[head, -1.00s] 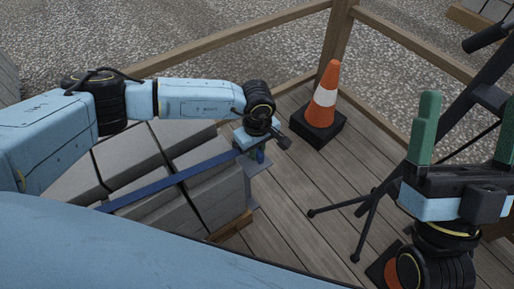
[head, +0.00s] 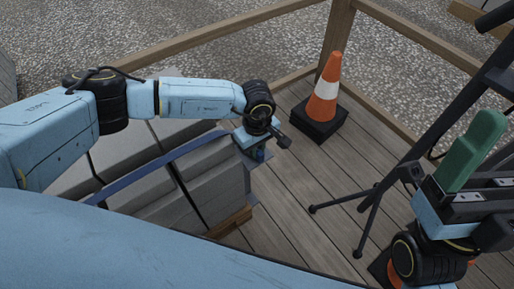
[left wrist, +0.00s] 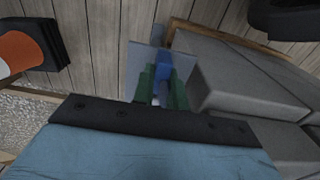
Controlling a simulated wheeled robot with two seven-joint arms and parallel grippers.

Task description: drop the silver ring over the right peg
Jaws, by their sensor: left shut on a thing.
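My left gripper (head: 258,155) is low beside the right end of the grey block stack. In the left wrist view its green fingers (left wrist: 162,90) are closed about a small blue thing (left wrist: 163,68). A flat grey plate (left wrist: 135,72) lies behind the fingers; part of it also shows in the head view. I cannot make out the silver ring or the right peg in either view. My right gripper (head: 475,150) is raised at the right, with green finger surface showing; I cannot tell whether its fingers are apart.
Grey blocks (head: 165,207) with a blue strap (head: 150,168) fill the left. An orange and white cone (head: 325,95) stands on the deck beyond. A black tripod (head: 370,205) stands at the right. Wooden rails edge the deck (head: 290,200), with open boards between blocks and tripod.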

